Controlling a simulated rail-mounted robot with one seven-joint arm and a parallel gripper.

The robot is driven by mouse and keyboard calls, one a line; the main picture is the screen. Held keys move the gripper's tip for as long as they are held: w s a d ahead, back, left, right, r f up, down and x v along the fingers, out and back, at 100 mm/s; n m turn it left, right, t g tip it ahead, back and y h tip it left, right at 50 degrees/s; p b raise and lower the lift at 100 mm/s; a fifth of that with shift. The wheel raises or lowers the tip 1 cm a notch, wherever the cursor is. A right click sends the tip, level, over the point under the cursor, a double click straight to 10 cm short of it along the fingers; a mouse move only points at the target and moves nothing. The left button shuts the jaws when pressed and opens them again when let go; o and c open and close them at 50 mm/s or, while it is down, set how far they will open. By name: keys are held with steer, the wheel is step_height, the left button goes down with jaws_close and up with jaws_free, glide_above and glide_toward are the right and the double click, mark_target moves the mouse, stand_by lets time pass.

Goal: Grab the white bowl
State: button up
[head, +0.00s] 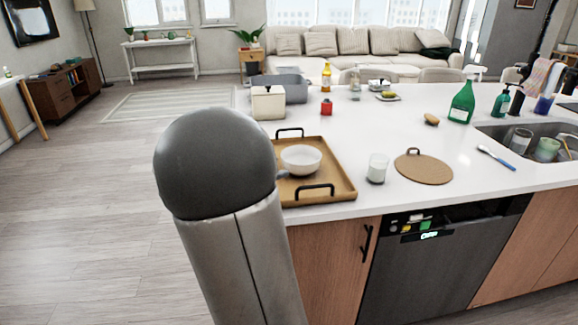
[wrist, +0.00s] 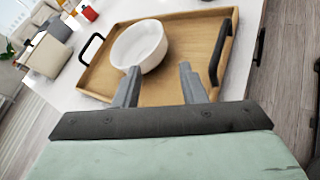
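The white bowl (head: 301,158) sits upright on the wooden tray (head: 338,187) at the left end of the white island counter. It also shows in the wrist view (wrist: 139,46), just beyond my left fingertip. My gripper (wrist: 159,70) is open, with its two grey fingers apart and nothing held between them. The left finger overlaps the bowl's near edge in the picture; I cannot tell whether it touches. In the head view my arm hides the tray's left side and most of my gripper.
The tray has two black handles (head: 317,191). A glass cup (head: 377,168) and a round woven board (head: 423,167) stand to its right. A white canister (head: 268,102) and grey bin (head: 291,88) are behind it. A sink (head: 530,140) is at the far right.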

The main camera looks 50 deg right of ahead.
mark_target(311, 164)
steer(key=x, duration=1.1)
steer(key=shift+d+p, duration=0.4)
steer(key=shift+s+p+x, duration=0.2)
steer(key=shift+p+x, duration=0.2)
steer(key=shift+x, duration=2.35)
steer(key=shift+a, duration=0.15)
jaws_close()
